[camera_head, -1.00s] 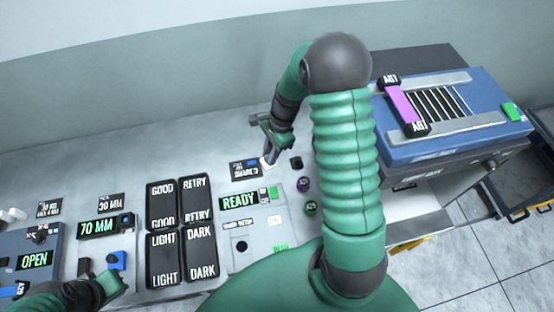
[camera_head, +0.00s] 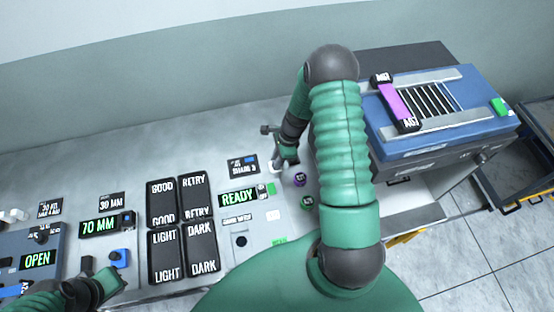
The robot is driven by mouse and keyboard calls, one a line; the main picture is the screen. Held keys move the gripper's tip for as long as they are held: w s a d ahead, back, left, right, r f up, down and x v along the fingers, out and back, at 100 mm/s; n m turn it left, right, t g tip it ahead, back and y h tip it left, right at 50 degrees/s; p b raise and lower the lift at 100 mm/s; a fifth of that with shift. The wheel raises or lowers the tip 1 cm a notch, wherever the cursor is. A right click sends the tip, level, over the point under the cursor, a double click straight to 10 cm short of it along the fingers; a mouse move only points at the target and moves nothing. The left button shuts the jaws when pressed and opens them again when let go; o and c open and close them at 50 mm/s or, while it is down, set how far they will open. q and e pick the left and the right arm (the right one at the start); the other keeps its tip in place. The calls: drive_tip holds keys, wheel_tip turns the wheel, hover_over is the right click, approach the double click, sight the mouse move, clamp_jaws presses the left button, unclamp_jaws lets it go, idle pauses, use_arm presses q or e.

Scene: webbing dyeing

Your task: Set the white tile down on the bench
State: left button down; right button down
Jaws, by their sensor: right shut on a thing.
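My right gripper (camera_head: 276,163) reaches down to the grey bench (camera_head: 130,155), just right of the dark sign behind the READY panel. It is shut on the white tile (camera_head: 270,169), of which only a small pale part shows at the fingertips. The fingers and arm hide the rest. I cannot tell whether the tile touches the bench or is slightly above it. My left gripper (camera_head: 95,284) is low at the left, near a blue knob; its fingers are too dark to read.
The READY panel (camera_head: 258,225) is just in front of the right gripper. Several black label plates (camera_head: 183,230) stand left, and a blue machine (camera_head: 440,135) right. The bench behind is clear.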

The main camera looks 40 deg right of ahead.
drive_tip(key=shift+f, duration=0.2)
drive_tip(key=c, duration=1.3)
unclamp_jaws()
drive_tip(key=shift+d, duration=0.1)
drive_tip(key=shift+o, duration=0.2)
drive_tip(key=shift+d, duration=0.15)
drive_tip(key=shift+d, duration=0.1)
